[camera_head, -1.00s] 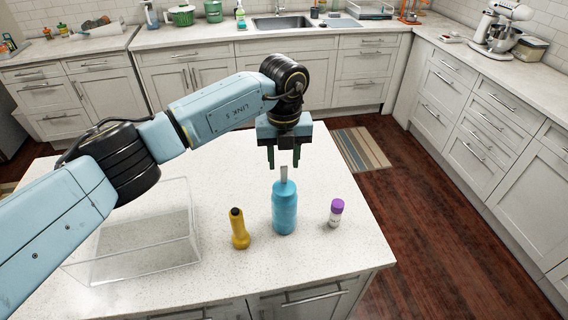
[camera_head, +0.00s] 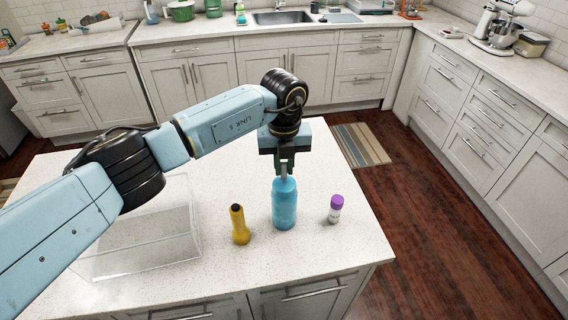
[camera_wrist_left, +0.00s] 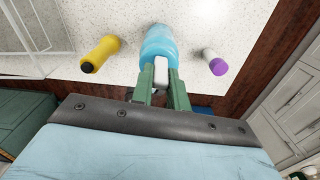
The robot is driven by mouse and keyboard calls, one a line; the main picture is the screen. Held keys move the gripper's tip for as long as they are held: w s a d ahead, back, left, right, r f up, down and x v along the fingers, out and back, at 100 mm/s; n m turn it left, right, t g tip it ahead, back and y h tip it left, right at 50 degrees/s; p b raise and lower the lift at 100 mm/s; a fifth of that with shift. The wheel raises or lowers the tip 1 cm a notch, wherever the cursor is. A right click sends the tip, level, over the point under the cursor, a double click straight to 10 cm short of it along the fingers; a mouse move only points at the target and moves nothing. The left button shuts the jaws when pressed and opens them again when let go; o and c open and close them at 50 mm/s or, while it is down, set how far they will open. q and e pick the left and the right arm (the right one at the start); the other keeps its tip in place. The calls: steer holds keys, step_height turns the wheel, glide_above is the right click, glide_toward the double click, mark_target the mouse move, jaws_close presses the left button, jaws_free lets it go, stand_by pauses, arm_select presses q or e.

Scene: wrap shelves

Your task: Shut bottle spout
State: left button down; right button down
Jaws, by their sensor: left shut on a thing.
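A blue bottle (camera_head: 284,207) stands upright on the island counter. Its pale grey spout (camera_wrist_left: 161,66) sticks up from the top and shows between the green fingers in the left wrist view. My left gripper (camera_head: 284,167) points down just above the bottle, with its fingers closed on the spout. The fingers hide part of the spout in the head view. In the left wrist view the bottle (camera_wrist_left: 160,45) lies just beyond the fingertips. My right gripper is not in view.
A yellow flashlight-shaped object (camera_head: 240,226) stands left of the bottle, and a small purple-capped bottle (camera_head: 335,210) stands to its right. A clear box (camera_head: 140,262) sits farther left. The white island counter (camera_head: 335,255) is free toward its right corner.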

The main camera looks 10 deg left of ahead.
mark_target(284, 179)
arm_select(q)
steer(key=shift+s+t, duration=0.1)
steer(key=shift+t, duration=0.2)
steer(key=shift+s+t, duration=0.2)
steer(key=shift+t, duration=0.2)
steer(key=shift+s+d+f+t+y+b, duration=0.1)
steer(key=shift+s+f+t+y+b, duration=0.2)
steer(key=shift+t+b, duration=0.4)
steer(key=t+b, duration=0.1)
steer(key=b, duration=0.2)
steer(key=s+t+b, duration=0.1)
steer(key=t+b, duration=0.1)
steer(key=b, duration=0.1)
steer(key=shift+s+d+f+y, duration=0.1)
steer(key=shift+d+f+y, duration=0.05)
steer(key=shift+f+y, duration=0.2)
steer(key=shift+s+t+b, duration=0.15)
steer(key=shift+t+b, duration=0.35)
steer(key=shift+b, duration=0.6)
steer(key=c, duration=1.4)
jaws_free()
steer(key=shift+o, duration=0.2)
